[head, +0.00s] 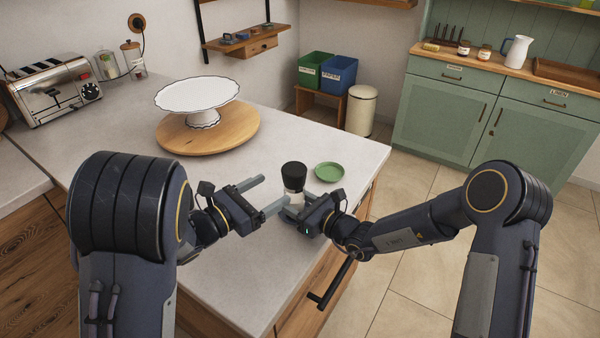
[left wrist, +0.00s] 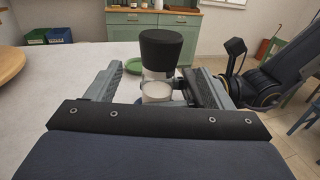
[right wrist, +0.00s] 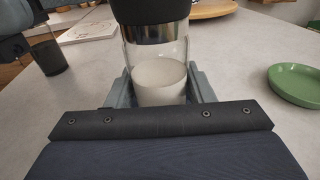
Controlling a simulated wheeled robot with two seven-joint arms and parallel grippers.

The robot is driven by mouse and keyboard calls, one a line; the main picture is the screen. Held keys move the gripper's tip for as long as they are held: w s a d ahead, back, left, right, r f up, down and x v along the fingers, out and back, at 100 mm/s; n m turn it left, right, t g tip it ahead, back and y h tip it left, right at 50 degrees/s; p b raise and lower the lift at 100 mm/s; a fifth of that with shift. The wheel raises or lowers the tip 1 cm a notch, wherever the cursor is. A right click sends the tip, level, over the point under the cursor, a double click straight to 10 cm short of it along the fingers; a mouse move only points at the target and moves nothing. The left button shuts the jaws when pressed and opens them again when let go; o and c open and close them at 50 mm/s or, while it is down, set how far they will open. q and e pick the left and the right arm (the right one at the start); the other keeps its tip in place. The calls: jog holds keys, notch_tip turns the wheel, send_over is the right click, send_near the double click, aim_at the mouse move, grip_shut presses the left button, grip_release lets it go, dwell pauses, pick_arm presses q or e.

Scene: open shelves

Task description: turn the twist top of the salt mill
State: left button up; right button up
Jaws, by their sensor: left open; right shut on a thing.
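The salt mill (head: 294,178) stands upright on the counter near its right front edge. It has a black twist top and a clear body with white salt, plain in the right wrist view (right wrist: 160,83). My right gripper (head: 290,207) is shut on its lower glass body, one finger on each side. My left gripper (head: 270,195) is open, its fingers pointing at the mill from the left. In the left wrist view the mill's black top (left wrist: 160,49) rises beyond and between the open fingers; the left gripper looks apart from it.
A small green dish (head: 329,172) lies just behind the mill. A white cake stand (head: 198,96) on a round wooden board (head: 225,134) stands further back left. The toaster (head: 55,88) is at the far left.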

aim_at(302, 174)
pick_arm(q)
jog(key=x, duration=1)
jog(key=shift+d, duration=0.1)
jog(key=c, duration=1)
jog(key=m+g+h, duration=0.2)
jog(key=g, duration=0.1)
jog(key=shift+m+g, duration=0.3)
jog(key=shift+m, duration=0.1)
jog(key=shift+s+d+m+g+h, duration=0.1)
jog(key=shift+m+g+h, duration=0.35)
jog(key=shift+g, duration=0.3)
jog(key=shift+s+d+m+g+h, duration=0.15)
jog(key=shift+m+g+h, duration=0.2)
jog(key=shift+m+g, duration=0.3)
jog(key=shift+a, duration=0.1)
jog(key=o, duration=1)
